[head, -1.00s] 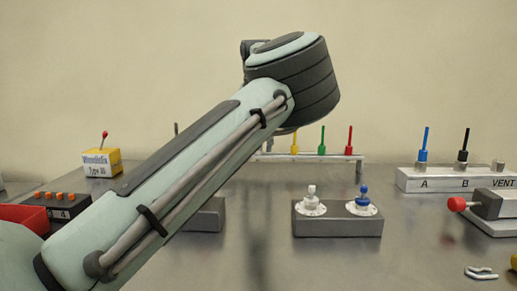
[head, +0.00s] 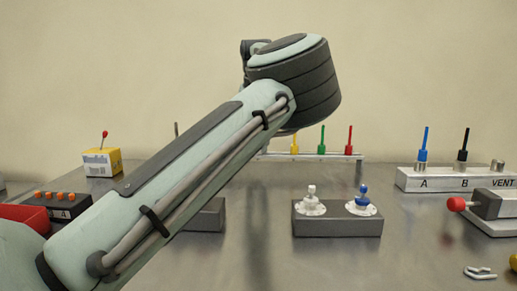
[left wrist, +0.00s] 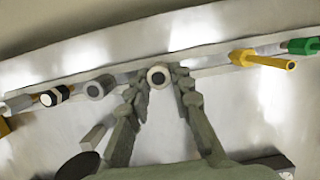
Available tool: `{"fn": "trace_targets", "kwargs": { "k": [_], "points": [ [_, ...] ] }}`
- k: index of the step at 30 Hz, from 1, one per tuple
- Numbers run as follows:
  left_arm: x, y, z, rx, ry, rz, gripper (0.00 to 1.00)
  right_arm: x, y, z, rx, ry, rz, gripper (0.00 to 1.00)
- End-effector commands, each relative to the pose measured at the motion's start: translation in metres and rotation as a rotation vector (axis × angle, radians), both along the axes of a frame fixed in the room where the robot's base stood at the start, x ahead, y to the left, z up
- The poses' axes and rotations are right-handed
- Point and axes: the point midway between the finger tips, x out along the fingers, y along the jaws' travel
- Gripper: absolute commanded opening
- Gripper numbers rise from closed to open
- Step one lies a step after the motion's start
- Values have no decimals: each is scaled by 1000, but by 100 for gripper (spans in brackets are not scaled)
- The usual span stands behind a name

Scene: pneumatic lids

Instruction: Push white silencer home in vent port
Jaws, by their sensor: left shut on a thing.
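My left gripper (left wrist: 161,84) shows in the left wrist view with a finger on each side of a pale, round-ended piece with a dark centre, seen end-on, which looks like the white silencer (left wrist: 158,76). The gripper is shut on it, close to a pale rail (left wrist: 200,63). In the head view my left arm hides this gripper and the piece. The VENT port (head: 498,166) is at the right end of a light block (head: 440,181), far to the right of my arm. My right gripper is not in view.
The left wrist view shows a grey fitting (left wrist: 98,88), a black-and-white fitting (left wrist: 55,96) and a yellow peg (left wrist: 265,60) along the rail. In the head view a dark block (head: 338,224) with white and blue knobs and a red-knobbed device (head: 490,204) stand on the table.

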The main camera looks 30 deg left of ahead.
Motion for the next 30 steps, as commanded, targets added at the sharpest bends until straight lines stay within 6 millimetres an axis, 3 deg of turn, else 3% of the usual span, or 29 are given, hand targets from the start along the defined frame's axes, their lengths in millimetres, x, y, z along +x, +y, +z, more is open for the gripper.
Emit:
{"fn": "trace_targets", "kwargs": {
  "k": [24,30],
  "points": [
    [0,0,47,0,0,1,0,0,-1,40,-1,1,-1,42],
    [0,0,50,-1,1,1,0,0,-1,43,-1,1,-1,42]
  ]
}}
